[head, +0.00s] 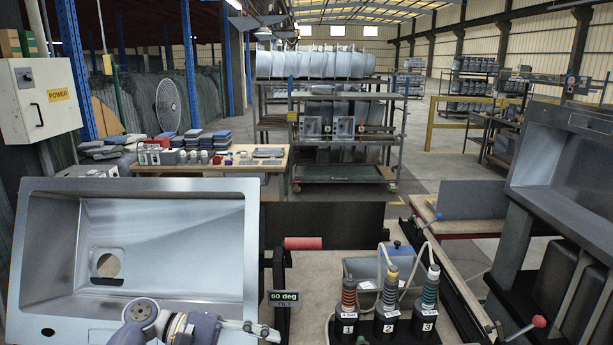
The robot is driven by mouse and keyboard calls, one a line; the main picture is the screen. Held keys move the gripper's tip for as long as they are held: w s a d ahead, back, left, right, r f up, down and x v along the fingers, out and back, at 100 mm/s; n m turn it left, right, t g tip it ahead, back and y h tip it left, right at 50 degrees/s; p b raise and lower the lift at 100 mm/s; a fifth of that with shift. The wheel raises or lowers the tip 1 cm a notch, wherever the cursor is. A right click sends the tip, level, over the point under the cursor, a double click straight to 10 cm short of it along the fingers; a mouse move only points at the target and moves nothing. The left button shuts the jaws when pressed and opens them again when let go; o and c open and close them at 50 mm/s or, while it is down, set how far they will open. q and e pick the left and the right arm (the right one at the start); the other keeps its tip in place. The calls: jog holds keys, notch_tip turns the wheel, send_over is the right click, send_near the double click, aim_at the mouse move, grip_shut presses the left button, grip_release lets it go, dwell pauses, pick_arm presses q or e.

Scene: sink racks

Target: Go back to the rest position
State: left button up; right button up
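My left gripper (264,331) shows at the bottom of the head view, left of centre. It points to the right, in front of the lower right corner of a large metal sink (165,225), which is tilted up on a stand. The fingers are small and seen from the side, so I cannot tell whether they are open or shut. I see nothing clearly held in them. My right gripper is not in view.
A sign reading "60 deg" (284,296) and a red handle (303,243) are right of the sink. Three numbered tools (389,293) stand in black holders. Another sink (566,165) stands on a rack at right. A cluttered wooden table (275,174) is behind.

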pick_arm(q)
jog(key=s+f+m+t+y, duration=0.1)
jog(key=s+f+m+y, duration=0.55)
jog(key=s+f, duration=1.05)
jog(key=s+a+m+t+y, duration=0.3)
jog(key=s+a+y, duration=0.5)
jog(key=s+a, duration=0.35)
notch_tip(320, 180, down, 26)
jog(key=f+g+b, duration=0.1)
jog(key=b, duration=0.1)
jog(key=s+a+f+g+b, duration=0.1)
jog(key=s+a+f, duration=0.2)
jog(key=s+f, duration=1.4)
notch_tip(320, 180, down, 2)
jog(key=shift+s+a, duration=0.15)
jog(key=shift+s, duration=0.1)
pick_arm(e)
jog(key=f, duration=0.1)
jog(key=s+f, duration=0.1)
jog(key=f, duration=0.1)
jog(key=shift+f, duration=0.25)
